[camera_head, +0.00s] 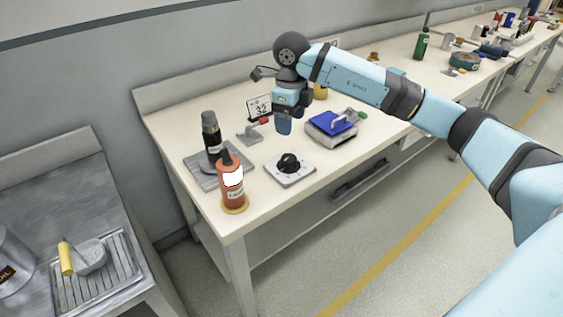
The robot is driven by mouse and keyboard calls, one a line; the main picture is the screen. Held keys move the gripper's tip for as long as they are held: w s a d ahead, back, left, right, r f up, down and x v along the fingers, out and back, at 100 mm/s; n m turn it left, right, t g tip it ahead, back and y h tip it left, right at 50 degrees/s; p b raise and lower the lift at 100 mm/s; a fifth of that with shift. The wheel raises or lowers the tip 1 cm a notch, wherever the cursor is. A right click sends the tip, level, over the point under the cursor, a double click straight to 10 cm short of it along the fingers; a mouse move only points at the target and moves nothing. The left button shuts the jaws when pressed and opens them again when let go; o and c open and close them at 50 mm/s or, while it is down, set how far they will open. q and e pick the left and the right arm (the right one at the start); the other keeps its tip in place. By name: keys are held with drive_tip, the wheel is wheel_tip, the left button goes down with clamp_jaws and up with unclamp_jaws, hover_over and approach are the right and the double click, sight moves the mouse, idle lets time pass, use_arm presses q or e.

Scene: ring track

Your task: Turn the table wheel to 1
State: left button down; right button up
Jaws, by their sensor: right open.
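The wheel appears to be the black knob (289,162) on a pale square plate (291,176) on the bench top. Its pointer marks are too small to read. A small display sign (259,107) behind it shows what looks like 32. My right gripper (284,127) hangs above and behind the knob, pointing down and apart from it, with nothing seen in it. The gap between its fingers is hard to see from this side. My left gripper is out of view.
An orange bottle (231,185) and a dark bottle (212,136) stand left of the knob. A blue-topped box (333,124) stands to its right, near the gripper. A grey metal piece (250,135) lies behind.

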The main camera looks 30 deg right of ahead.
sight(289, 157)
wheel_tip(289, 157, down, 12)
drive_tip(key=shift+r+b, duration=0.25)
drive_tip(key=shift+b, duration=0.55)
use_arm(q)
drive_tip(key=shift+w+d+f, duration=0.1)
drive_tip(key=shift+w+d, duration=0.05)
use_arm(e)
drive_tip(key=shift+f, duration=0.6)
drive_tip(key=c, duration=0.9)
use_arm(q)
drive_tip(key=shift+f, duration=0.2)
use_arm(e)
drive_tip(key=shift+c, duration=0.2)
drive_tip(key=shift+n, duration=0.4)
drive_tip(key=n+b, duration=0.1)
drive_tip(key=n, duration=0.3)
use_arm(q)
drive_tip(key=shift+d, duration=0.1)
use_arm(e)
drive_tip(key=shift+n, duration=1.5)
